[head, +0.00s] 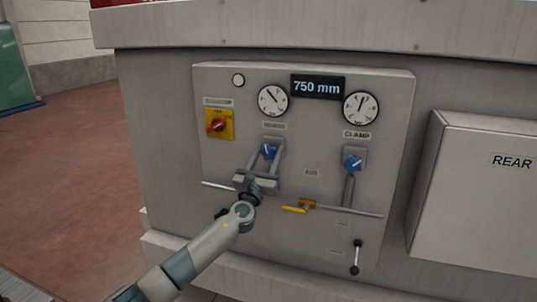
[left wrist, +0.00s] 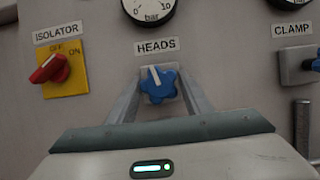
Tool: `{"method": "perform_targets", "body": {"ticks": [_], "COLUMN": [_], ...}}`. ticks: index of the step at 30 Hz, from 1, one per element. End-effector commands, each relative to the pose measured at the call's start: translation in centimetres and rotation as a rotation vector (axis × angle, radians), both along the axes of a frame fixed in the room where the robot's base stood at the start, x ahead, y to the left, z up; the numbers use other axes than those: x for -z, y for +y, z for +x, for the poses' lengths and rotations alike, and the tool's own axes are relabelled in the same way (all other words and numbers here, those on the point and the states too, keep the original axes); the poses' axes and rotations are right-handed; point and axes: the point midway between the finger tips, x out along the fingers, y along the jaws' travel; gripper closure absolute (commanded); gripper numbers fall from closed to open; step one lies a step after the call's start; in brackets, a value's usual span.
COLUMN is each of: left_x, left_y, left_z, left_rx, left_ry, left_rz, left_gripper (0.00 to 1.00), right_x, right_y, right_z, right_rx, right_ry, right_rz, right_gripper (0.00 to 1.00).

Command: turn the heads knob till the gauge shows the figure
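The blue heads knob (head: 268,152) sits under the left gauge on the grey panel. It also shows under its HEADS label in the left wrist view (left wrist: 157,84), with a white pointer mark tilted slightly left of straight up. The left gauge (head: 273,100) has its needle toward the upper left; its figures are too small to read in the head view. Its lower part (left wrist: 150,8) shows at the top of the wrist view. My left gripper (head: 265,157) is at the knob, with one finger on each side and gaps visible beside the knob. My right gripper is not in view.
A display (head: 317,87) reads 750 mm. The clamp gauge (head: 361,107) and blue clamp knob (head: 353,163) are to the right. A red isolator switch (head: 216,125) is left. A yellow-handled valve (head: 298,208) and a lever (head: 356,257) sit below. A REAR box (head: 480,190) juts out right.

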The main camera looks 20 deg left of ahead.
Motion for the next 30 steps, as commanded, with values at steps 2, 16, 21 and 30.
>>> {"method": "perform_targets", "body": {"ticks": [2,16,21,30], "left_x": [0.0,0.1,0.2,0.1], "left_y": [0.0,-0.1,-0.1,-0.2], "left_z": [0.0,0.0,0.0,0.0], "left_rx": [0.0,0.0,0.0,0.002], "left_ry": [0.0,0.002,0.006,0.013], "left_rz": [0.0,-0.055,-0.141,-0.375], "left_gripper": [0.75,0.8,0.8,0.8], "right_x": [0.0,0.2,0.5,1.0], "right_y": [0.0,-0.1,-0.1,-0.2], "right_z": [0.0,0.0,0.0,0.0], "right_rx": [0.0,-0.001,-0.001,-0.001], "right_ry": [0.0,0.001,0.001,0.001], "right_rz": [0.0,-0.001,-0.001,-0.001], "right_gripper": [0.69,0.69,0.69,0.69]}}
